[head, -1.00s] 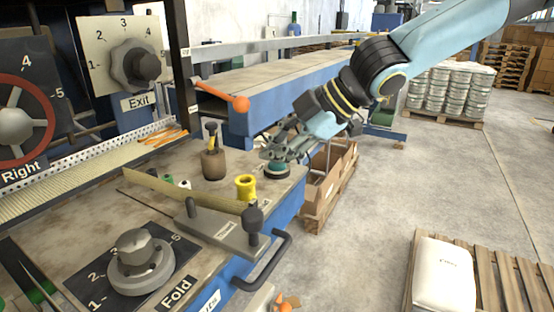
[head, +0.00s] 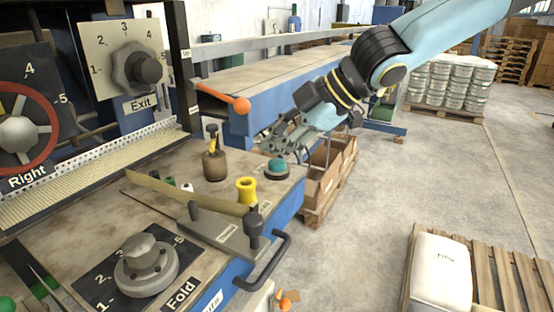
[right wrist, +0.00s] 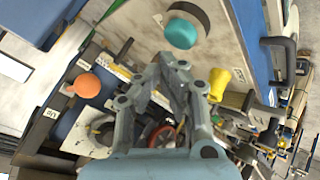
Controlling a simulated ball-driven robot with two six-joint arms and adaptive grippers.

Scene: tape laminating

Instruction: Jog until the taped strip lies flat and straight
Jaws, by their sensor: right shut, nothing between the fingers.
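A teal push button (head: 277,165) on a dark round base sits at the right end of the worn bench top, and it also shows in the right wrist view (right wrist: 181,33). My right gripper (head: 268,143) is shut and empty, just behind and above the button, apart from it. In the right wrist view its fingers (right wrist: 174,62) point toward the button. My left gripper is not in view.
A yellow spool (head: 246,190) and a brown pot with a tool (head: 214,165) stand near the button. The Fold knob (head: 146,262), Exit knob (head: 140,70) and red Right wheel (head: 20,133) are at the left. An orange-ended lever (head: 241,105) juts out behind.

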